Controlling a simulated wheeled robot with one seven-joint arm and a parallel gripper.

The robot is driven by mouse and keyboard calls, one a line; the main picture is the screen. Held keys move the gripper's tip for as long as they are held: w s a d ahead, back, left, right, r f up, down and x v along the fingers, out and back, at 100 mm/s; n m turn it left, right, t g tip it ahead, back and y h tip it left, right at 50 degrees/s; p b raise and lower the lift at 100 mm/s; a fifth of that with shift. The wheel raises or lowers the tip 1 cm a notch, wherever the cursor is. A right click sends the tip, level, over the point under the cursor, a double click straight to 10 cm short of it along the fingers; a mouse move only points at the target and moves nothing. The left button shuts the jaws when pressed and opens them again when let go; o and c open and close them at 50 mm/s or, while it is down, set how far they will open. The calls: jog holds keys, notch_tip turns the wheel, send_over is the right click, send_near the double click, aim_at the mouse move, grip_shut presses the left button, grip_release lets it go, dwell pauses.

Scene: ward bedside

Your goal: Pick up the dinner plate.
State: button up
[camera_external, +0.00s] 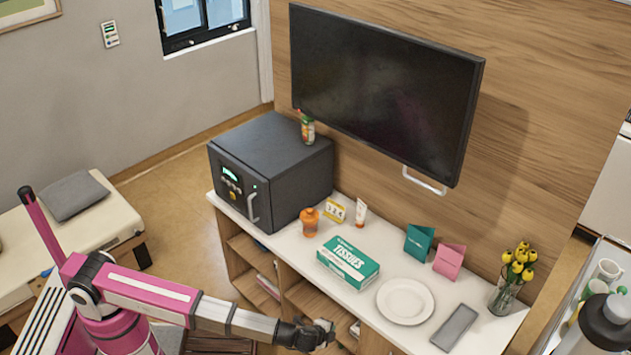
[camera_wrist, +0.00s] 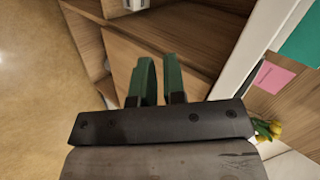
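The dinner plate (camera_external: 405,301) is white and round and lies flat on the white top of the low cabinet, right of the tissue box. It does not show in the wrist view. My gripper (camera_external: 326,331) is in front of the cabinet, below and left of the plate and apart from it. In the wrist view its two green fingers (camera_wrist: 160,80) stand side by side with a narrow gap and nothing between them. They point toward the wooden cabinet front.
Tissue box (camera_external: 348,263) stands left of the plate, grey tray-like slab (camera_external: 455,327) right. Teal packet (camera_external: 419,241), pink packet (camera_external: 449,261) and a vase of yellow flowers (camera_external: 504,292) stand behind and right. The cabinet (camera_external: 386,345) front has open shelves near my gripper.

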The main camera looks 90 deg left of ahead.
aim_at(388, 316)
jog(key=w+d+r+m+t+y, duration=0.2)
jog(key=w+d+r+m+t, duration=0.15)
jog(key=w+d+r, duration=0.7)
jog(key=shift+n+t, duration=0.25)
jog(key=shift+t, duration=0.2)
jog(key=x, duration=0.4)
jog(key=r+x, duration=0.1)
jog(key=x, duration=0.3)
jog(key=a+r+x, duration=0.1)
jog(key=x, duration=0.3)
jog(key=shift+w+a, duration=0.15)
jog(key=shift+w, duration=0.1)
grip_shut()
